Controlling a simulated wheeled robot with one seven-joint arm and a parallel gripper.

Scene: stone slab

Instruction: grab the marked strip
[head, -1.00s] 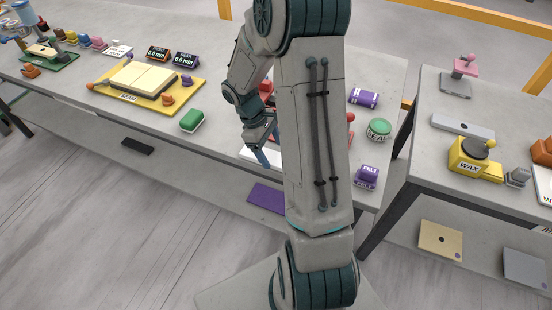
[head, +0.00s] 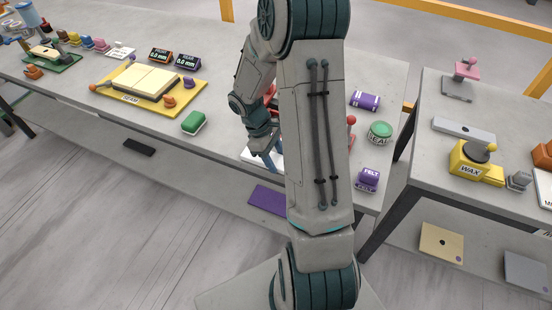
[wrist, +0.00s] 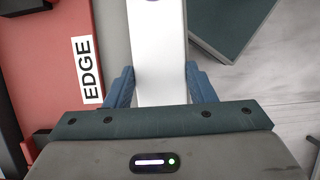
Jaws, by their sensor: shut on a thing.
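The strip (wrist: 158,40) is long and white, with a purple mark partly visible at the top edge of the wrist view. My gripper (wrist: 160,88) has one blue finger on each side of the strip and is shut on it. In the head view my gripper (head: 270,160) is low over the front part of the long table, beside a white piece that my arm partly covers. I cannot tell there how much of that piece is the strip.
A red block labelled EDGE (wrist: 85,75) lies just left of the strip. A green block (head: 194,122), a purple FELT block (head: 368,180) and a round green piece (head: 380,131) stand on the table (head: 220,75). A yellow WAX block (head: 474,160) is on the right-hand table.

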